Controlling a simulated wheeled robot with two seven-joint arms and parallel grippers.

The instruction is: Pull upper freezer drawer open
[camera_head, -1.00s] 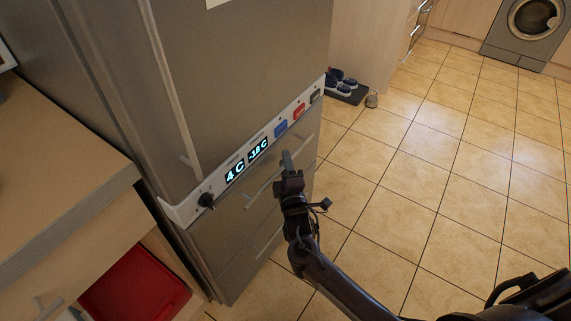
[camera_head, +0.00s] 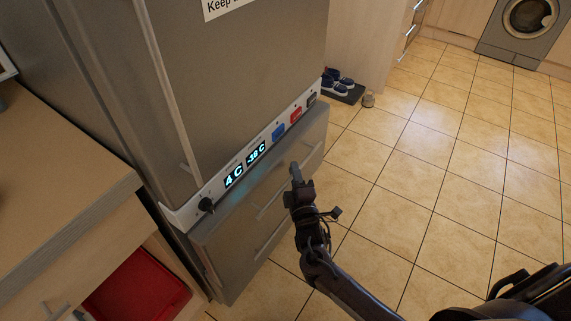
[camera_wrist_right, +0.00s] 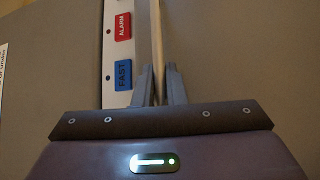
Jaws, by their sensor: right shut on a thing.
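The upper freezer drawer (camera_head: 232,226) is a grey metal front below the fridge's white control panel (camera_head: 232,177). In the right wrist view the handle (camera_wrist_right: 157,42) passes between the two grey fingers (camera_wrist_right: 160,84). The drawer's inside is not clearly visible. My left gripper is not in view.
A lower drawer handle (camera_head: 269,240) shows below. A wooden counter (camera_head: 60,175) stands at the left, with a red bin (camera_head: 140,288) under it. Shoes on a dark mat (camera_head: 343,92) lie beyond the fridge. The tiled floor (camera_head: 430,190) at the right is clear.

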